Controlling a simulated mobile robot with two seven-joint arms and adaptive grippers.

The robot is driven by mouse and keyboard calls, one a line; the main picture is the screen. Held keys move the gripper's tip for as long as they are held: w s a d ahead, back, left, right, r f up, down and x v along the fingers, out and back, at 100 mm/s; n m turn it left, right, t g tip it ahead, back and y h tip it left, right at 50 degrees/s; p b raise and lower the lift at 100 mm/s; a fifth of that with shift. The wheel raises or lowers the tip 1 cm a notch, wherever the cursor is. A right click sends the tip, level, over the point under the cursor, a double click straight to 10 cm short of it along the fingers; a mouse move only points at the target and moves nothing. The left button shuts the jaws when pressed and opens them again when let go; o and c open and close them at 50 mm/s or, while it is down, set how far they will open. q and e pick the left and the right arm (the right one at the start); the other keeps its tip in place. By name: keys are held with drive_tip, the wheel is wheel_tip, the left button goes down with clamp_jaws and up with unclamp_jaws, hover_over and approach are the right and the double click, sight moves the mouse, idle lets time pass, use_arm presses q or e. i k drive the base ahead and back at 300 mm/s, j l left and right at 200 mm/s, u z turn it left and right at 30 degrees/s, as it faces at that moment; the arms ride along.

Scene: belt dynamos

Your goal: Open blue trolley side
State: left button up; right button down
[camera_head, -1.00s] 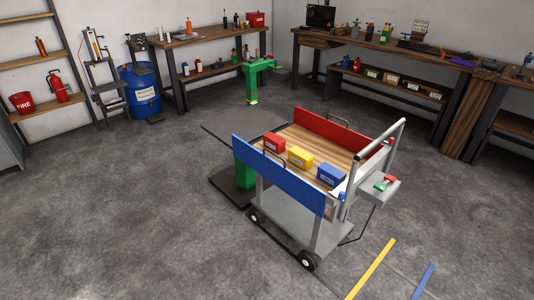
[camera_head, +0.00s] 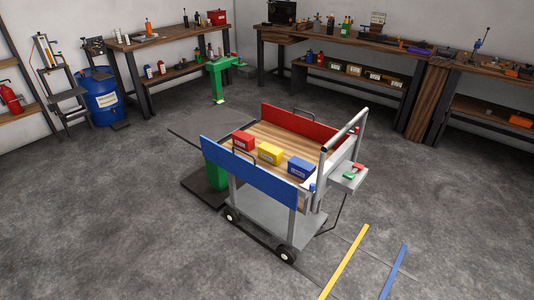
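The trolley (camera_head: 283,222) stands in the middle of the floor. Its blue side (camera_head: 246,172) is the panel nearest me, upright along the edge of the wooden deck, with a dark handle (camera_head: 243,154) at its top. The red side (camera_head: 306,122) stands upright along the far edge. A red box (camera_head: 242,141), a yellow box (camera_head: 270,154) and a blue box (camera_head: 301,168) sit on the deck just behind the blue side. Neither of my grippers is in view.
A grey push bar (camera_head: 345,130) and a small side shelf with red and green parts (camera_head: 353,172) are at the trolley's right end. A green stand on a dark platform (camera_head: 200,195) is close at its left. Workbenches line the walls.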

sight(282, 191)
drive_tip(key=z, duration=0.4)
drive_tip(key=i+j+z, duration=0.1)
drive_tip(key=z, duration=0.25)
drive_tip(key=j+z, duration=0.1)
drive_tip(key=z, duration=0.3)
drive_tip(key=j+z, duration=0.1)
drive_tip(key=z, duration=0.3)
drive_tip(key=j+z, duration=0.85)
drive_tip(key=j, duration=0.2)
drive_tip(key=j+z, duration=0.25)
drive_tip(key=j, duration=0.25)
drive_tip(key=k+j+z, duration=0.25)
drive_tip(key=j, duration=0.25)
drive_tip(key=k+j+z, duration=0.1)
drive_tip(key=j, duration=0.25)
drive_tip(key=k+j+z, duration=0.1)
drive_tip(key=j, duration=0.25)
drive_tip(key=k+j, duration=0.15)
drive_tip(key=j, duration=0.2)
drive_tip(key=k+j, duration=0.15)
drive_tip(key=j, duration=0.2)
drive_tip(key=k+j, duration=0.15)
drive_tip(key=j, duration=0.2)
drive_tip(key=k+j+z, duration=0.1)
drive_tip(key=j, duration=0.25)
